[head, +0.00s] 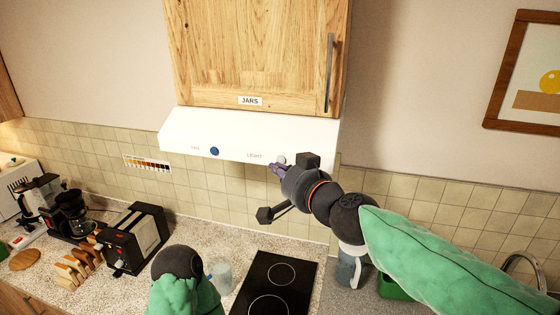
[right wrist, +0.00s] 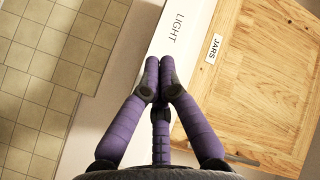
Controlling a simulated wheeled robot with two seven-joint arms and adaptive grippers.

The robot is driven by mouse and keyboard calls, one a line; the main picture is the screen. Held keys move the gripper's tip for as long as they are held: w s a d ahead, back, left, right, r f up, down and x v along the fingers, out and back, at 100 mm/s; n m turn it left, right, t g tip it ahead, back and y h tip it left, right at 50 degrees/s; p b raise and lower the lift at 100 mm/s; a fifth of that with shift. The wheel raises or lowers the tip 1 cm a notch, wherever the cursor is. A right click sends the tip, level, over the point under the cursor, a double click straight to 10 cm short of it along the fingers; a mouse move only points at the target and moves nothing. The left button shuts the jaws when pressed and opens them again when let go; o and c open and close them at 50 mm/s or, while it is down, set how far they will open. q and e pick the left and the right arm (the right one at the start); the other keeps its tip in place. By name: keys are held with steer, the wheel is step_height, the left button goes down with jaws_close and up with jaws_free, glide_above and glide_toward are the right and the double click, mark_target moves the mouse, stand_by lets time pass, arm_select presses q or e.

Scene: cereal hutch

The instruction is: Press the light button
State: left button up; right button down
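The white range hood (head: 240,140) hangs under a wooden cupboard and carries a "LIGHT" label. A pale round light button (head: 281,159) shows to the right of that label, partly behind my right gripper. My right gripper (head: 273,168) has its purple fingers drawn together at the hood's front, close to the button; I cannot tell whether they touch. In the right wrist view, the fingertips (right wrist: 158,92) are together and empty below the "LIGHT" label (right wrist: 176,27), and the button is hidden behind them. My left gripper is not visible; only part of my left arm shows at the bottom.
A blue fan button (head: 214,151) is on the hood's left. The wooden cupboard (head: 255,50) labelled "JARS" is above. Below are a black cooktop (head: 272,290), a toaster (head: 136,238), a coffee maker (head: 74,212) and a glass (head: 221,276) on the counter.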

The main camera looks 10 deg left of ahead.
steer(key=shift+s+p, duration=0.6)
steer(key=shift+s, duration=2.25)
steer(key=shift+a, duration=0.1)
